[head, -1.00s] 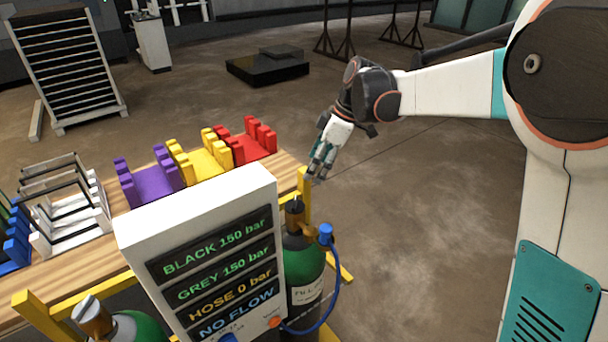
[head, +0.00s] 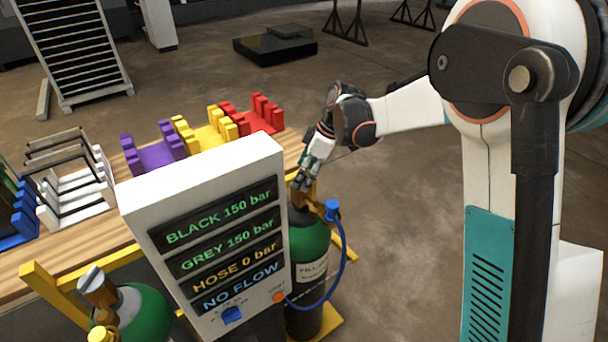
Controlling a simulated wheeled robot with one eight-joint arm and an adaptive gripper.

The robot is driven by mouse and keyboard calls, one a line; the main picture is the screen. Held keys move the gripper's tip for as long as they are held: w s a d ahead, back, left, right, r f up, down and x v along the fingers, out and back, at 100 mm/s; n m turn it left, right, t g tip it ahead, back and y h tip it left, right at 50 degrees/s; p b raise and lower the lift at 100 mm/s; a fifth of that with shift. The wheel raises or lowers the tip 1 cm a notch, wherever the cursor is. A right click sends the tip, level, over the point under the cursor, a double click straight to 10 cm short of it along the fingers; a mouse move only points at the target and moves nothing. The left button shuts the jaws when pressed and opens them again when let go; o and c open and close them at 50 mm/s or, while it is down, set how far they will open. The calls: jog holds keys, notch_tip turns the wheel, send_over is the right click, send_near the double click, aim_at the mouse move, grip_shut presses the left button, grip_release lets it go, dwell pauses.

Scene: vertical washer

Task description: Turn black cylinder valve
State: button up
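A gas cylinder with a green shoulder and dark lower body (head: 312,245) stands right of the display panel. Its brownish valve neck (head: 299,199) shows just under my gripper (head: 302,184). My gripper points down, with its fingertips at the top of this valve. The fingers cover the valve's knob, and I cannot tell whether they touch it or how far apart they are. A second green-shouldered cylinder (head: 150,312) stands at the lower left, with a grey knob (head: 91,279) on its valve.
The white panel (head: 145,215) between the cylinders reads BLACK 150 bar, GREY 150 bar, HOSE 0 bar, NO FLOW. A blue hose (head: 343,255) loops beside the right cylinder. A wooden bench (head: 110,238) with coloured racks lies behind. Floor to the right is open.

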jog(key=shift+a+f, duration=0.1)
jog(key=shift+f, duration=0.2)
jog(key=c, duration=1.1)
jog(key=shift+o, duration=0.2)
